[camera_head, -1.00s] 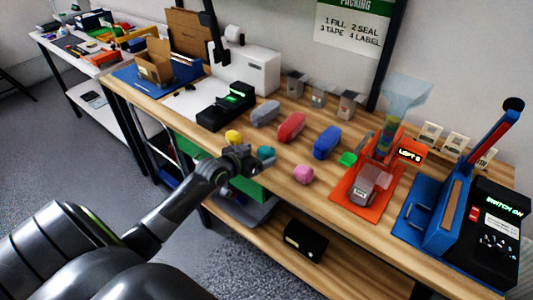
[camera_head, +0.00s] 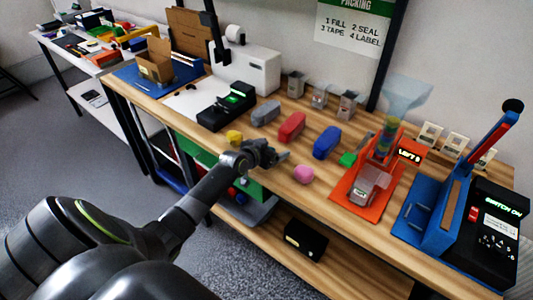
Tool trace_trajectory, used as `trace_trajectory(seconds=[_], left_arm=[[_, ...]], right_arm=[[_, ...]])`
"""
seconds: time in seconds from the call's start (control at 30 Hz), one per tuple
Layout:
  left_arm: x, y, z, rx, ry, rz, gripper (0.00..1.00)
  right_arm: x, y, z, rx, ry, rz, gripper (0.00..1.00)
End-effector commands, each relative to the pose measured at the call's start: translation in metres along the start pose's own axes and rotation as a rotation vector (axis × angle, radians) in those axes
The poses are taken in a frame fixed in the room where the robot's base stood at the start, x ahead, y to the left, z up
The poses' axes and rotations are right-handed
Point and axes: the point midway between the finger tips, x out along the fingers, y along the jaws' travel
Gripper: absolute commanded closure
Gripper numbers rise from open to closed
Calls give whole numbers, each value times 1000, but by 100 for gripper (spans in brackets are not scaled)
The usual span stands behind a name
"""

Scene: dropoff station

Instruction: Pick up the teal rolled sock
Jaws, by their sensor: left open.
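My left gripper (camera_head: 276,155) reaches in from the left over the front of the wooden workbench (camera_head: 330,255), with its fingers pointing right. Its jaws are open. The teal rolled sock does not show now. The spot where it lay, between the yellow and pink rolls, is covered by my gripper and wrist. I cannot tell whether the sock is between the fingers or under them. My right gripper is not in view.
A yellow roll (camera_head: 234,137) lies left of my gripper and a pink roll (camera_head: 303,174) just right of it. Behind lie grey (camera_head: 265,113), red (camera_head: 291,127) and blue (camera_head: 327,142) pouches. An orange stand (camera_head: 367,193) is farther right.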

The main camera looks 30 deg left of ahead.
Motion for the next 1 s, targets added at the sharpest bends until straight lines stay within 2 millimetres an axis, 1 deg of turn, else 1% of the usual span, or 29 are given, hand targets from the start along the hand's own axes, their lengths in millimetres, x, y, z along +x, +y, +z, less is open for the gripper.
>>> trace_trajectory(seconds=[0.17, 0.53, 0.73, 0.8, 0.87, 1.0], left_arm=[[0, 0, 0, 0, 1, 0, 18], [0, 0, 0, 1, 0, 0, 66], [0, 0, -1, 1, 1, 0, 66], [-2, 0, -4, 2, 2, 0, 66], [-4, 0, -10, 4, 4, 0, 66], [-13, 0, -33, 5, 6, 0, 66]], right_arm=[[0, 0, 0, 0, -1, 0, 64], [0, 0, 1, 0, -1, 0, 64], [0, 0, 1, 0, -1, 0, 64], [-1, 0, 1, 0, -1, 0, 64], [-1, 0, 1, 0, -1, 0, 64], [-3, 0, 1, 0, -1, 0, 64]])
